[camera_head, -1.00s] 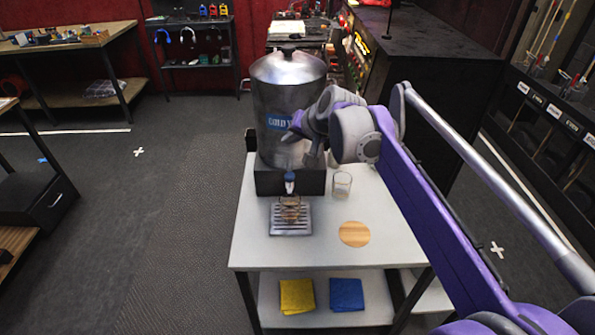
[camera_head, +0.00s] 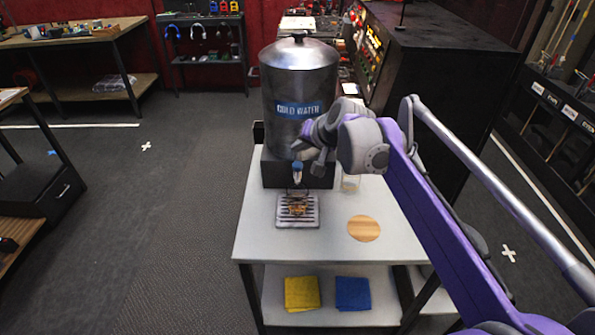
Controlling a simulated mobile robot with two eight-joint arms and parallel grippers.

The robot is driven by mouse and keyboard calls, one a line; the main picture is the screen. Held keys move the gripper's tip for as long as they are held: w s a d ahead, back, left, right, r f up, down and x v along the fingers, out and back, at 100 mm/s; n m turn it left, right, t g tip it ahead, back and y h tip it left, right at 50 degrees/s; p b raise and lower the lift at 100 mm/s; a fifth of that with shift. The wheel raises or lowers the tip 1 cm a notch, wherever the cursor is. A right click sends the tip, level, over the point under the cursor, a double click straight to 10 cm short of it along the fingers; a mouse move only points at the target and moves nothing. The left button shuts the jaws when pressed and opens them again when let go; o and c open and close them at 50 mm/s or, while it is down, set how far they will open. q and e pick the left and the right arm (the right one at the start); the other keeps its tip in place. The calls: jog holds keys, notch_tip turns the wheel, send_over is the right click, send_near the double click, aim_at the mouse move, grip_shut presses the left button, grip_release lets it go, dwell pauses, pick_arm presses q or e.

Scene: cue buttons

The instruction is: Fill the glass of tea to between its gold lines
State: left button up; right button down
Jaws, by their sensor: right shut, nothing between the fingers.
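A large metal dispenser (camera_head: 300,85) with a blue "COLD WATER" label stands on a black base at the back of a white table. Its tap (camera_head: 297,172) has a blue top and points down at the front. Below it, on the slatted drip tray (camera_head: 284,221), is a small glass (camera_head: 297,205) with amber-brown colour in it. Its gold lines and exact level are too small to make out. My right gripper (camera_head: 302,150) is shut and empty, just above the tap. I cannot tell whether it touches the tap. My left gripper is not in view.
A second, clear glass (camera_head: 350,184) stands right of the black base, partly behind my right arm. A round wooden coaster (camera_head: 364,228) lies on the white table (camera_head: 262,235). Yellow (camera_head: 302,293) and blue (camera_head: 352,293) cloths lie on the lower shelf. The table's front left is clear.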

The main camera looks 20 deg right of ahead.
aim_at(299, 167)
jog(key=shift+f+b, duration=0.35)
jog(key=shift+f, duration=1)
jog(key=shift+f, duration=0.1)
dwell(0.9)
jog(key=shift+f, duration=0.3)
jog(key=shift+f+b, duration=0.35)
jog(key=shift+f, duration=0.25)
dwell(0.6)
jog(key=shift+r, duration=0.15)
dwell(1.9)
jog(key=shift+r+p, duration=0.8)
jog(key=shift+r, duration=0.05)
jog(key=shift+r+p, duration=1.75)
jog(key=shift+r, duration=0.85)
jog(key=shift+w, duration=0.1)
